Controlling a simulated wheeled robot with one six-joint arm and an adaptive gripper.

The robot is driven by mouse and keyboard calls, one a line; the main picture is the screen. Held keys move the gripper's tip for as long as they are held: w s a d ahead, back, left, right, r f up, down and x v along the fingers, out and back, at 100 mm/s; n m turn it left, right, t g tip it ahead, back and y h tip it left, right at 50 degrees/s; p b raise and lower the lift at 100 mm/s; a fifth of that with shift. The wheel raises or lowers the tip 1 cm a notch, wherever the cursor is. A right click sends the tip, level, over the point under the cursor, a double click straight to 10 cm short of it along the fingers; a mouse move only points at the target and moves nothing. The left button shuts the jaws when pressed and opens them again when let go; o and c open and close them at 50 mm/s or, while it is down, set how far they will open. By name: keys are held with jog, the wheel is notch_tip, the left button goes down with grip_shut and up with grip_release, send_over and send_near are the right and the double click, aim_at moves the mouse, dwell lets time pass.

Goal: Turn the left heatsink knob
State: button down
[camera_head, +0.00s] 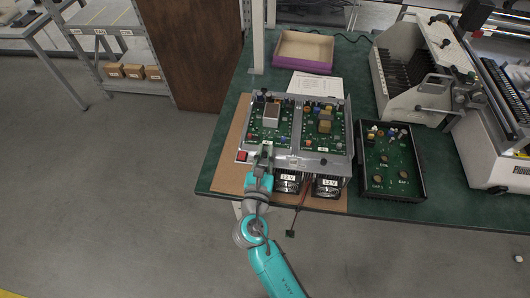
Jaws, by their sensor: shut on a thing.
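A metal fixture (297,160) holds two green circuit boards side by side. The left board (257,131) carries a pale grey block with a brown top (271,113), and the right board (312,138) carries tan blocks. My gripper (264,153) reaches in from below to the front edge of the left board, above the left "12 V" fan. It is shut on a small part there, at the place of the left heatsink knob. The fingers hide the knob, so I cannot see its angle.
A red button (242,156) sits left of my gripper. Two fans labelled "12 V" (326,185) face front. An open black box with a board (391,162) and a large grey machine (500,120) stand right. A purple-sided tray (304,51) and white paper (315,86) lie behind.

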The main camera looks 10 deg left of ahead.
jog(key=shift+n+y, duration=0.9)
jog(key=shift+y, duration=0.7)
jog(key=c, duration=1.1)
grip_release()
jog(key=s+d, duration=0.1)
jog(key=s, duration=1.1)
jog(key=shift+d, duration=0.25)
jog(key=shift+w, duration=0.1)
